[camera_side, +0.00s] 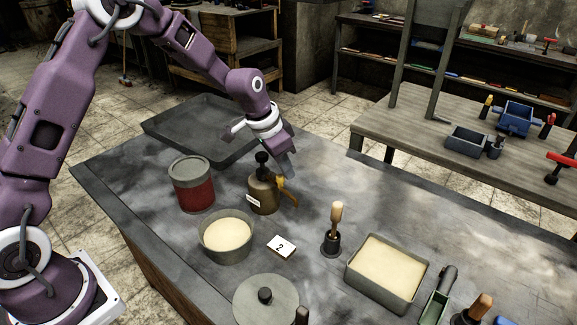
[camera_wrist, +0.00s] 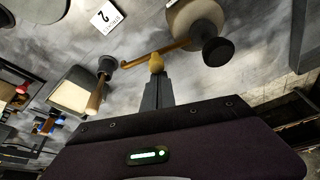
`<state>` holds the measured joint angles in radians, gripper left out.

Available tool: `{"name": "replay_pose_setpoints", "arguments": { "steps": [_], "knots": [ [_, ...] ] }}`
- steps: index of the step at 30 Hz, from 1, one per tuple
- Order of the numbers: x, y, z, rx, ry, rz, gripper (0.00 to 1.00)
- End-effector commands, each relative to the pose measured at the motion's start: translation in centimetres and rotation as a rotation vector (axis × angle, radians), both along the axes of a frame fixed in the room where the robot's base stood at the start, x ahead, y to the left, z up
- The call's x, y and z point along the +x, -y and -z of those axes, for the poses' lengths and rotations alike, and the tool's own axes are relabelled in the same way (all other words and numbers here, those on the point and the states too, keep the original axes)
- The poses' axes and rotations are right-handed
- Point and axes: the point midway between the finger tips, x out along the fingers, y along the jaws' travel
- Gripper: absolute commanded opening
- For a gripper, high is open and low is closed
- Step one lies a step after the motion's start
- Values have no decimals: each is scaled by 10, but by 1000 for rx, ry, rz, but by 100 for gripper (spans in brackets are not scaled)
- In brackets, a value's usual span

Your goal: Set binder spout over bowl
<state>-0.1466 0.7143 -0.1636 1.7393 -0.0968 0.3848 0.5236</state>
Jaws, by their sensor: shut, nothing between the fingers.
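The binder can (camera_side: 263,196) is a brass-brown vessel with a black knob on top, standing on the grey table. Its yellow-brown spout (camera_side: 288,193) points to the lower right in the side view, away from the bowl. The bowl (camera_side: 226,241) is a round grey pan of pale sand, left of and nearer than the can. My gripper (camera_side: 288,169) is shut and empty, just behind the spout. In the wrist view the shut fingers (camera_wrist: 157,88) point at a yellow knob (camera_wrist: 156,62) beside the spout (camera_wrist: 150,53); contact is unclear.
A red tin (camera_side: 193,185) stands left of the can. A card marked 2 (camera_side: 281,246), a wooden-handled tool (camera_side: 334,232) and a square sand pan (camera_side: 388,270) stand in front and right. A large empty tray (camera_side: 175,125) lies behind. The table's right rear is clear.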

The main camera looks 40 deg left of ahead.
Motion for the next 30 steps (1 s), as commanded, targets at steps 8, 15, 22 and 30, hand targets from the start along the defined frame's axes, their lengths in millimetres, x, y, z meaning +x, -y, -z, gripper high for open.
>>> {"name": "replay_pose_setpoints", "arguments": {
  "steps": [8, 15, 22, 30],
  "knots": [
    [-20, -4, 0, -2, -1, 241, 0],
    [-37, -11, 1, -2, -1, 471, 0],
    [-50, -21, 0, -2, 0, 687, 0],
    [-63, -34, 0, -1, 0, 919, 0]
  ]
}}
